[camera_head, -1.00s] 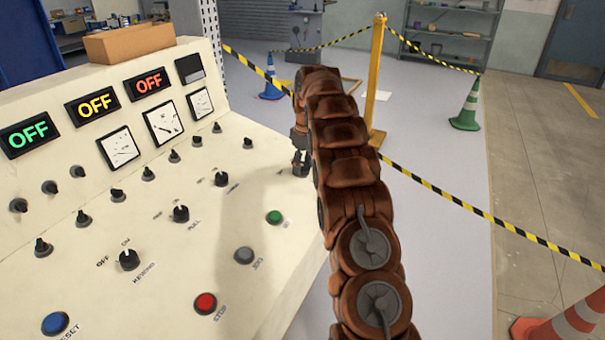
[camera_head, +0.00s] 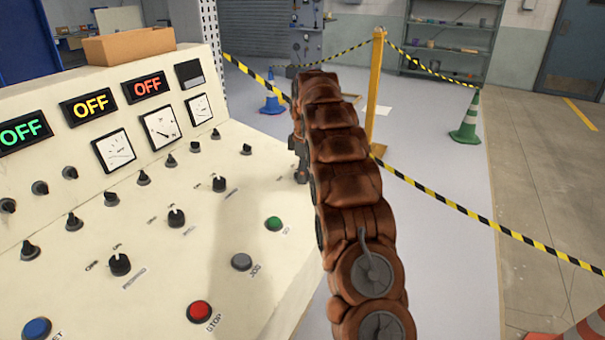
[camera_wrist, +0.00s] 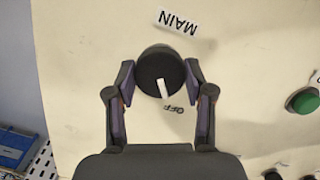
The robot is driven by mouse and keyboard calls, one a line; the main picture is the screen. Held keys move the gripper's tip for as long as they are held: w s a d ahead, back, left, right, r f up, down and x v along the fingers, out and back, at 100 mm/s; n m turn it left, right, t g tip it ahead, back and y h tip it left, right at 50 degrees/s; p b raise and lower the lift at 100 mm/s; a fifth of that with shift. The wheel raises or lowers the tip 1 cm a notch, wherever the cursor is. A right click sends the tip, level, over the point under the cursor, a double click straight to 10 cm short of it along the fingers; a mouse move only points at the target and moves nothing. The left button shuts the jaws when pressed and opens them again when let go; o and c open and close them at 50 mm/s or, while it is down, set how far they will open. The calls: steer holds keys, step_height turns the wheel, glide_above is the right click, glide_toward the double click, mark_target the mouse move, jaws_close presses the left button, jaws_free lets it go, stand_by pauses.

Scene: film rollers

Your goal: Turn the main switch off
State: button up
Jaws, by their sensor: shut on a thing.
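The main switch (camera_wrist: 161,72) is a round black knob with a white pointer, beside a MAIN label (camera_wrist: 178,22) on the cream panel in the wrist view. Its pointer is directed down and slightly right, toward the side with the OFF label (camera_wrist: 180,109). My gripper (camera_wrist: 160,84) has one finger on each side of the knob and is shut on it. In the head view my gripper (camera_head: 300,163) is at the panel's right edge, partly covered by my brown arm. I cannot make out the main switch there.
The cream control panel (camera_head: 205,255) carries several other knobs, a green button (camera_head: 274,223), a grey button (camera_head: 241,261) and a red stop button (camera_head: 199,311). Three displays read OFF. A yellow post (camera_head: 376,90) with striped tape stands behind my arm.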

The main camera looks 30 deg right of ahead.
stand_by(0.3)
steer(key=o, duration=1.2)
steer(key=shift+c, duration=0.2)
steer(key=shift+r, duration=0.1)
steer(key=shift+s+r, duration=0.15)
steer(key=shift+r, duration=1.4)
steer(key=shift+s+r, duration=0.15)
steer(key=shift+r, duration=1.4)
steer(key=shift+s+r, duration=0.1)
steer(key=shift+r, duration=0.4)
